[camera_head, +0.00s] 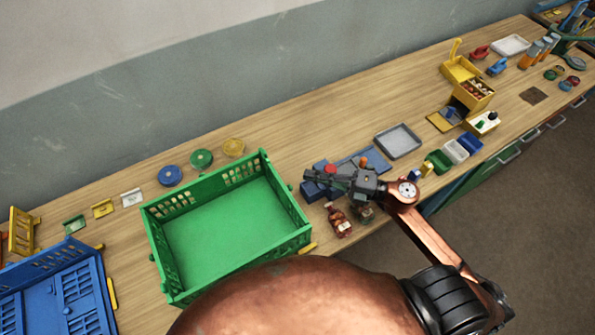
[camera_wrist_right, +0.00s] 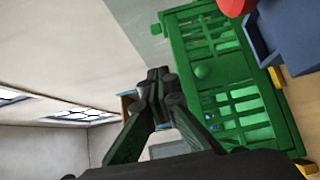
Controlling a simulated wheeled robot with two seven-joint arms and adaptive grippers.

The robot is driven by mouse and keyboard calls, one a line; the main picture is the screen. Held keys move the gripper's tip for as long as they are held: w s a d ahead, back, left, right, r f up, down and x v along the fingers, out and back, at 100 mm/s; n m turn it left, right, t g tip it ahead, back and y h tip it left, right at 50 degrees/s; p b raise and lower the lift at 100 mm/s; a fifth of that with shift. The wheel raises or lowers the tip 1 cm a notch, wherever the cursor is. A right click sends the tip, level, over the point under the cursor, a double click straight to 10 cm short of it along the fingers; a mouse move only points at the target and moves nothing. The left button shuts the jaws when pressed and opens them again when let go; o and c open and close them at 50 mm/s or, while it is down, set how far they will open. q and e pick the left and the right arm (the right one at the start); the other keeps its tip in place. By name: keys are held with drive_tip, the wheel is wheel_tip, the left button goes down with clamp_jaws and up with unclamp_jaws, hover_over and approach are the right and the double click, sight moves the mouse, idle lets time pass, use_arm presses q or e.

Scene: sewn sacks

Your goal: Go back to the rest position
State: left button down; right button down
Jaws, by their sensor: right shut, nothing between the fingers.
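My right gripper (camera_head: 308,175) reaches in from the right over the worktable (camera_head: 300,105), above the blue block-like item (camera_head: 312,191). It is just right of the green crate (camera_head: 235,220). Its fingers are shut with nothing between them; the fingertips (camera_wrist_right: 157,74) also meet in the right wrist view, with the green crate (camera_wrist_right: 190,32) behind them to the right. My copper-coloured right arm covers part of the table's front edge. My left gripper is not in view.
A small reddish-brown sack (camera_head: 339,221) lies below the gripper, with another item partly hidden beside it. A blue crate (camera_head: 60,290) stands at the lower left. A grey tray (camera_head: 398,141) and yellow boxes (camera_head: 462,70) stand to the right. The table's back strip is mostly clear.

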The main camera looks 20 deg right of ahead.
drive_tip(key=shift+s+d, duration=0.15)
drive_tip(key=shift+d, duration=0.25)
drive_tip(key=shift+s, duration=0.1)
